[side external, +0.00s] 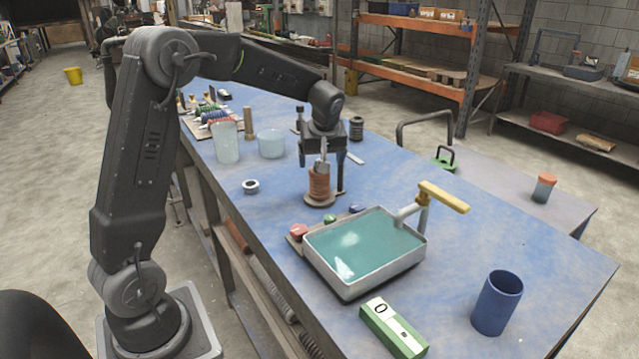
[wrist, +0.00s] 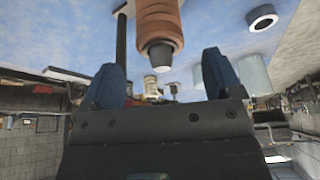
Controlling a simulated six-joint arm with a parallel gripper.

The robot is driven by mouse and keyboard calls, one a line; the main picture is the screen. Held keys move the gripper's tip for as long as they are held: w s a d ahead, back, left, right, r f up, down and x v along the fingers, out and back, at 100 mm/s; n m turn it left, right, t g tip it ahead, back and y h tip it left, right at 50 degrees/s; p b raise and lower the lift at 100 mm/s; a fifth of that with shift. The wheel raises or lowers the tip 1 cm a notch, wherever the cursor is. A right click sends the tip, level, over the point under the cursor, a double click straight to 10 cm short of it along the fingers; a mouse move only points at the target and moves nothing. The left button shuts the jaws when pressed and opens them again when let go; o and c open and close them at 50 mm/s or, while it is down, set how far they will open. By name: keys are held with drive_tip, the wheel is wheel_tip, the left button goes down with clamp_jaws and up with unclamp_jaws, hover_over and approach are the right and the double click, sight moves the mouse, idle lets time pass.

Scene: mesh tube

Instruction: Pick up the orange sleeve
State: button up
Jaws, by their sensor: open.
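The orange sleeve (side external: 319,186), ribbed and upright, stands on a round brown base on the blue bench. A grey tip shows at its top end. In the wrist view the sleeve (wrist: 158,20) hangs at the top centre, with its dark collar and grey tip pointing down between the blue fingertips. My gripper (side external: 322,162) is directly above the sleeve, pointing down. In the wrist view its two fingers (wrist: 164,75) are apart with nothing between them, on either side of the sleeve's tip. Whether a finger touches the tip cannot be told.
A thin dark post (side external: 340,176) stands close beside the sleeve. A tray of teal liquid (side external: 342,287) with a tap is in front. Bench between is clear.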

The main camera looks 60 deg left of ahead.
sight(319, 183)
drive_tip(key=shift+x, duration=2.65)
drive_tip(key=shift+a+r, duration=0.1)
drive_tip(key=shift+a, duration=0.05)
drive_tip(key=c, duration=1)
drive_tip(key=shift+c, duration=0.3)
drive_tip(key=shift+r, duration=0.1)
